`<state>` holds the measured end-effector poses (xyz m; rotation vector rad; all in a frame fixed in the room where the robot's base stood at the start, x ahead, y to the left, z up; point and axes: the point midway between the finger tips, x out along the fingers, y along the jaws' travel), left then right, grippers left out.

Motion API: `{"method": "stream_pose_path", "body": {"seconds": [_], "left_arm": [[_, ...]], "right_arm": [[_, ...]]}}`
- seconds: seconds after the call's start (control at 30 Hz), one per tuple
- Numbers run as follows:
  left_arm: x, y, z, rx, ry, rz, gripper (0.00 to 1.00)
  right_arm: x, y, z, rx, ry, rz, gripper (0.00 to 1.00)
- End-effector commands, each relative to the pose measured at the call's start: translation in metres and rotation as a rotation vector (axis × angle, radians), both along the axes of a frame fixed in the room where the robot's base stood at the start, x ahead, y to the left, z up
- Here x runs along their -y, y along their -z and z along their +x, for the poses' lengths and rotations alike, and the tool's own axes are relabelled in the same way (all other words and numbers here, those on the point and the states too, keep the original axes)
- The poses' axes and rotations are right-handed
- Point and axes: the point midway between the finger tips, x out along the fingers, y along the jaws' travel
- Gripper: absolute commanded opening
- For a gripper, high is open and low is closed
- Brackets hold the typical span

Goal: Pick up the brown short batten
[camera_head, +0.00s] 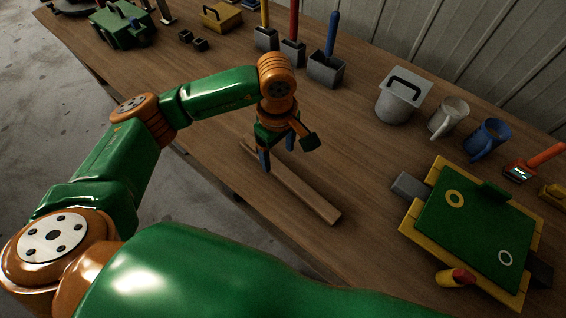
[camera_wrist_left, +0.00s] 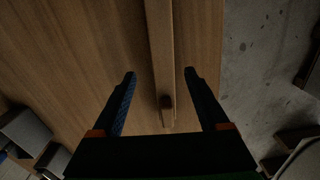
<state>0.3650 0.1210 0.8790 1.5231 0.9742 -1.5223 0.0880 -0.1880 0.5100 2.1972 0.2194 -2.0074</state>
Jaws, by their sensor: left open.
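A brown batten (camera_head: 300,189) lies flat on the wooden table near its front edge, running from under my left gripper toward the lower right. My left gripper (camera_head: 278,152) is open over the batten's upper-left part, pointing down. In the left wrist view, the batten (camera_wrist_left: 161,50) runs between the two spread fingers of the left gripper (camera_wrist_left: 160,76), with a gap on each side. A small dark reddish spot shows on the batten there. I cannot tell how high the fingertips are above the table. My right gripper is not in view.
A green board with yellow edges (camera_head: 475,230) lies at the right, with a grey block (camera_head: 408,186) beside it. A lidded grey pot (camera_head: 396,105), mugs (camera_head: 487,138) and tool holders (camera_head: 326,70) stand at the back. The table between them and the batten is clear.

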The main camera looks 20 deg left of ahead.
Motion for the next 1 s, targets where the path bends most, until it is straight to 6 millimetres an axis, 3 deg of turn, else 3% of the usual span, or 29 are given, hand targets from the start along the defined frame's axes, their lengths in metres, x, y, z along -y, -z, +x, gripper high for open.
{"method": "stream_pose_path", "body": {"seconds": [0.1, 0.2, 0.47, 0.73, 0.77, 1.0], "left_arm": [[-0.002, 0.019, -0.004, -0.008, -0.001, -0.001, 0.78], [-0.001, 0.038, -0.003, -0.005, -0.002, -0.003, 0.78], [-0.001, 0.045, -0.003, -0.001, 0.000, -0.004, 0.78], [-0.001, 0.045, -0.003, -0.002, -0.001, -0.005, 0.05], [-0.001, 0.045, -0.003, -0.002, -0.001, -0.005, 0.00], [-0.001, 0.045, -0.003, -0.001, -0.001, -0.005, 0.00]], "right_arm": [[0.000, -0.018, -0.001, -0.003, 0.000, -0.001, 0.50], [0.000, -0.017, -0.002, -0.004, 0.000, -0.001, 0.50], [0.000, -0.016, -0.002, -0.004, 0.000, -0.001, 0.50], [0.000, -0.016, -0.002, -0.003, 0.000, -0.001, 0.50], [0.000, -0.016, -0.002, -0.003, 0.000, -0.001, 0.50], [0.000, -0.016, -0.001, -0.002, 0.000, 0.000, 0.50]]}}
